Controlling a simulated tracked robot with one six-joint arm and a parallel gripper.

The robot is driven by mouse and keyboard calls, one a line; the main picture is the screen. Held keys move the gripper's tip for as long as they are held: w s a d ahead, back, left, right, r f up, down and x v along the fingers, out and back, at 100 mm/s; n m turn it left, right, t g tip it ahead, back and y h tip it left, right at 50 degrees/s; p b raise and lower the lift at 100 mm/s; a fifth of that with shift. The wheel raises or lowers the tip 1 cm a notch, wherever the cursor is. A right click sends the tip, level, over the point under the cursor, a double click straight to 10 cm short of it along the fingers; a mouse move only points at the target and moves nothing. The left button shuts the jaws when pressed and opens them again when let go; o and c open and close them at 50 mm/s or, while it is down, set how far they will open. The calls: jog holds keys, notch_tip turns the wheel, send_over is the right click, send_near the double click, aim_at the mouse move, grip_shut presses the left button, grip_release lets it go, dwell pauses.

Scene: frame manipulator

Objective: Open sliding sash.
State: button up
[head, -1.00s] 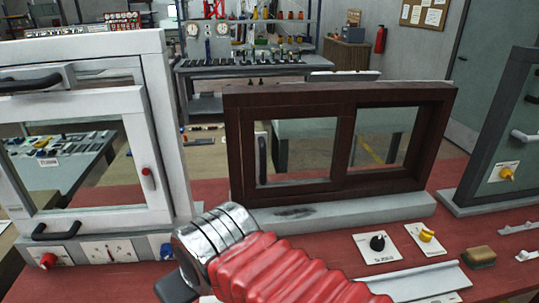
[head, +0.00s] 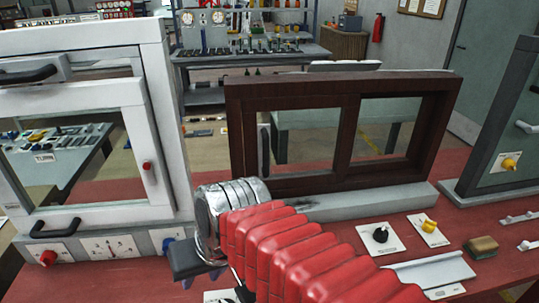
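The dark brown wooden frame (head: 340,85) stands upright on a pale base in the middle of the head view. It has two glazed panes side by side, divided by a middle upright (head: 348,135). A dark vertical handle (head: 265,150) is on the left edge of the left pane. My arm, in a red ribbed sleeve with a metal collar, reaches up from the lower right. A dark part of my gripper (head: 197,258) shows left of the collar, below and left of the wooden frame and apart from the handle. Its fingertips cannot be made out.
A white framed window (head: 165,140) with black handles and a red knob stands at the left. A grey frame (head: 500,120) stands at the right. Knobs on white plates (head: 380,237) and a sponge (head: 481,246) lie on the red bench (head: 340,231).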

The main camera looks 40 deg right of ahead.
jog(key=w+m+y, duration=0.1)
jog(key=m, duration=0.2)
jog(key=m+t+h, duration=0.2)
jog(key=m+t, duration=1.1)
jog(key=m, duration=1.7)
send_near(268, 152)
jog(key=s, duration=0.4)
jog(key=shift+s+f, duration=0.2)
jog(key=shift+s, duration=0.15)
jog(key=shift+w, duration=6.95)
jog(key=shift+c, duration=0.6)
